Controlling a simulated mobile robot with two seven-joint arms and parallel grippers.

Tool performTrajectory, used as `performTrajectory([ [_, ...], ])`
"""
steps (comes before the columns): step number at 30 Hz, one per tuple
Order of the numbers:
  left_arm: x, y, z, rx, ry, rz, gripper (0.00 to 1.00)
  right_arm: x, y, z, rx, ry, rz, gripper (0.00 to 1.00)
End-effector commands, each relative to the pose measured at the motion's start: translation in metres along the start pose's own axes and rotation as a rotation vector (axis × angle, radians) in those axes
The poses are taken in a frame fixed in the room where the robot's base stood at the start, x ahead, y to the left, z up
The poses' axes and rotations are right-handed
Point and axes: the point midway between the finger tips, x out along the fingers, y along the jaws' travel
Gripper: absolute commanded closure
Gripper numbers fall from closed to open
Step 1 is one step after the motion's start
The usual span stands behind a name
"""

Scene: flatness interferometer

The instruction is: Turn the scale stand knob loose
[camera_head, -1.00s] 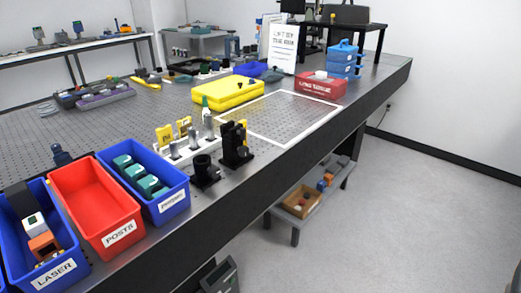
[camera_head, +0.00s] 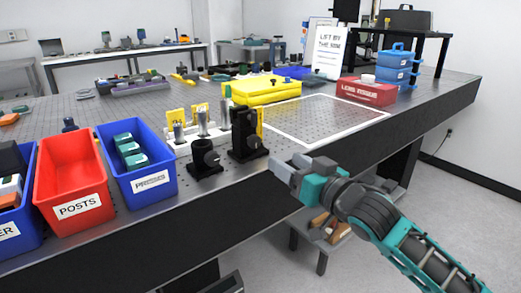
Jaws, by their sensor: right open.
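A black stand (camera_head: 246,138) with a yellow upright piece (camera_head: 260,122) behind it stands near the table's front edge; it looks like the scale stand. A small round part on its front may be the knob, but it is too small to tell. My left gripper is out of view.
Blue and red bins, one the red POSTS bin (camera_head: 70,180), line the front edge at left. A white rack (camera_head: 196,138) with posts and yellow pieces is behind the holder. A white-framed area (camera_head: 318,115) right of the stand is clear.

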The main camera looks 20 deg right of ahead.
Motion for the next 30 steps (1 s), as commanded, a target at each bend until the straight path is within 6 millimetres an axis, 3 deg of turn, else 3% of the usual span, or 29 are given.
performTrajectory([
  [12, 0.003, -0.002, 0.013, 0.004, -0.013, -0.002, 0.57, 0.071, 0.000, 0.000, 0.000, 0.001, 0.001, 0.41],
  [18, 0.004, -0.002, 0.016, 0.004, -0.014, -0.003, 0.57, 0.097, 0.000, 0.001, -0.001, 0.001, 0.000, 0.41],
  [30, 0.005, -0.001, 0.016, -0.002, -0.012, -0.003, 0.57, 0.109, 0.000, 0.001, -0.002, -0.001, 0.000, 0.41],
])
